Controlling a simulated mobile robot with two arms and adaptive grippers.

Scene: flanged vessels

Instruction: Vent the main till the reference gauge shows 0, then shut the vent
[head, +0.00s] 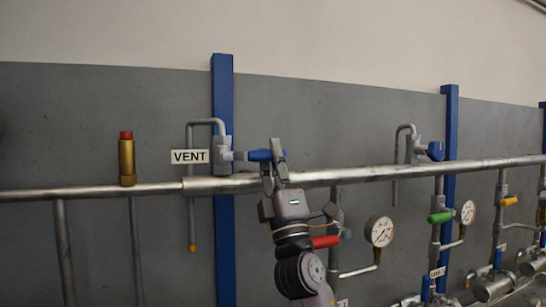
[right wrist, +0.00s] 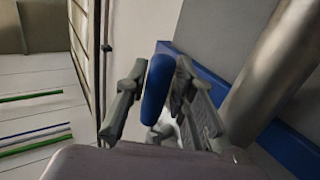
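The VENT label (head: 189,157) is on the grey panel, left of the vent valve (head: 222,154) on the main pipe. The valve's blue handle (head: 258,155) points right, roughly along the pipe. My right gripper (head: 275,163) is at the handle's right end. In the right wrist view, the blue handle (right wrist: 157,82) lies between the fingers of my right gripper (right wrist: 160,68), which look closed on it. Two round gauges (head: 380,230) (head: 467,211) show at right; their needles are too small to read, and I cannot tell which is the reference gauge. My left gripper is out of view.
The main pipe (head: 390,172) runs across the panel. A brass fitting with a red cap (head: 127,160) stands on it at left. A red handle (head: 325,241) is beside my right wrist. Green (head: 440,217) and yellow (head: 510,201) handles and another blue one (head: 435,151) are farther right.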

